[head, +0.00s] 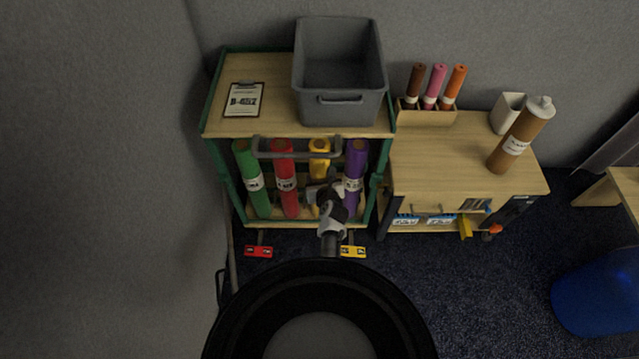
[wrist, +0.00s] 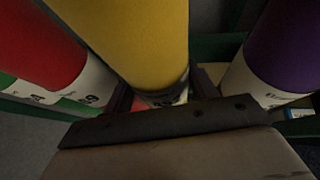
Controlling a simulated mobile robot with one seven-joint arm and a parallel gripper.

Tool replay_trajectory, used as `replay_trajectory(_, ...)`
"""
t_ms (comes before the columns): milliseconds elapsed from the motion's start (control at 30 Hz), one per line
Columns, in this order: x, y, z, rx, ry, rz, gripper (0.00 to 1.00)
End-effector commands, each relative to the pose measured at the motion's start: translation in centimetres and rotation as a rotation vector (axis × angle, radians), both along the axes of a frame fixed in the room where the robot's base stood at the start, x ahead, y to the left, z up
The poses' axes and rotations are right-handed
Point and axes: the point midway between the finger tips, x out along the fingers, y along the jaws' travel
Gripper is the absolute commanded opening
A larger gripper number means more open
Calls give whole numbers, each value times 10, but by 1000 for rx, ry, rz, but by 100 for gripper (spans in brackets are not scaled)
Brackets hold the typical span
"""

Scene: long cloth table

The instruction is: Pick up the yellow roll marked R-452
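The yellow roll (head: 319,165) stands upright in the green-framed rack, between the red roll (head: 285,178) and the purple roll (head: 354,172). My gripper (head: 323,194) is at its lower part, and my wrist hides some of it. In the wrist view the yellow roll (wrist: 140,40) rises between my two fingers, one on each side near its pale label. Its label is mostly hidden and I cannot read the marking. I cannot tell whether the fingers press on it or stand just clear.
A green roll (head: 252,178) stands at the rack's left. A grey bar (head: 297,152) crosses the rack's front above my gripper. A grey bin (head: 340,100) and a clipboard (head: 244,100) reading R-452 lie on top. A wooden cabinet (head: 460,165) adjoins on the right.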

Motion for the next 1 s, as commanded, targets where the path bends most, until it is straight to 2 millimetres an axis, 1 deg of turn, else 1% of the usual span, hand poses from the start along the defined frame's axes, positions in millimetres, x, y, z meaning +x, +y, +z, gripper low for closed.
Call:
replay_trajectory(33, 0, 0, 0, 0, 0, 0, 42)
replay_trajectory(200, 0, 0, 0, 0, 0, 0, 20)
replay_trajectory(300, 1, -1, 2, -1, -5, -1, 9)
replay_trajectory(533, 1, -1, 3, -1, -5, -1, 8)
replay_trajectory(667, 1, -2, 6, -1, -5, -1, 8)
replay_trajectory(867, 0, -5, 20, -1, -5, 0, 8)
replay_trajectory(1000, -1, -9, 33, 0, -5, 2, 8)
